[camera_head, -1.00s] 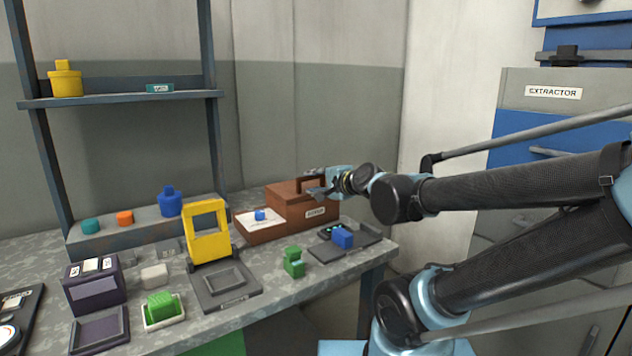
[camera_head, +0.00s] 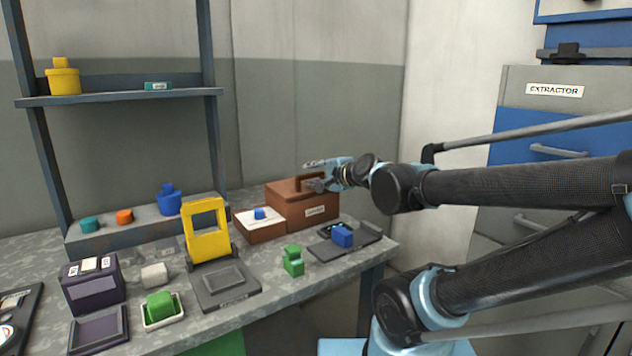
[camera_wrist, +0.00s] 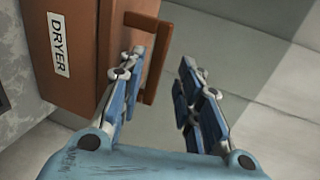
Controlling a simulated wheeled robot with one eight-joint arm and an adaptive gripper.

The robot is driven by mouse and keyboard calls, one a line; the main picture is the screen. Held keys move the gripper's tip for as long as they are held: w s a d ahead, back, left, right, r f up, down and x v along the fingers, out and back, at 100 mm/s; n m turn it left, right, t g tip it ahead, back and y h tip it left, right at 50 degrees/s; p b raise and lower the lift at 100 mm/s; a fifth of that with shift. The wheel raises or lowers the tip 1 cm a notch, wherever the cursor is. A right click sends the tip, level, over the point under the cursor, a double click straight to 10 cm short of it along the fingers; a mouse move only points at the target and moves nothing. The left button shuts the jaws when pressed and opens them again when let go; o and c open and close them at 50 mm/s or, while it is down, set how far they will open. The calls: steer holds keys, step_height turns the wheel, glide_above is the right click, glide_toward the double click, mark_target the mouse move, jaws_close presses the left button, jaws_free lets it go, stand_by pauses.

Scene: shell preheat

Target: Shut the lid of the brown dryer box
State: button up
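The brown dryer box (camera_head: 308,213) stands at the back right of the bench, with a label on its front. Its top looks flat and level, and I see no raised lid. A brown handle (camera_head: 299,183) stands up from the top; it also shows in the wrist view (camera_wrist: 150,62). My gripper (camera_head: 312,174) is at the handle, above the right part of the box. In the wrist view my fingers (camera_wrist: 158,88) are apart, with part of the handle between them, nearer the left finger. I cannot tell whether they touch it. The lid seam is not clear.
A lower brown block with a white top (camera_head: 259,225) and a blue piece adjoins the box on the left. A dark tray with a blue block (camera_head: 342,236) and a green block (camera_head: 293,261) stand in front. A yellow frame (camera_head: 206,230) stands further left.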

step_height(320, 180, up, 8)
stand_by(0.5)
steer(key=shift+d+r, duration=0.1)
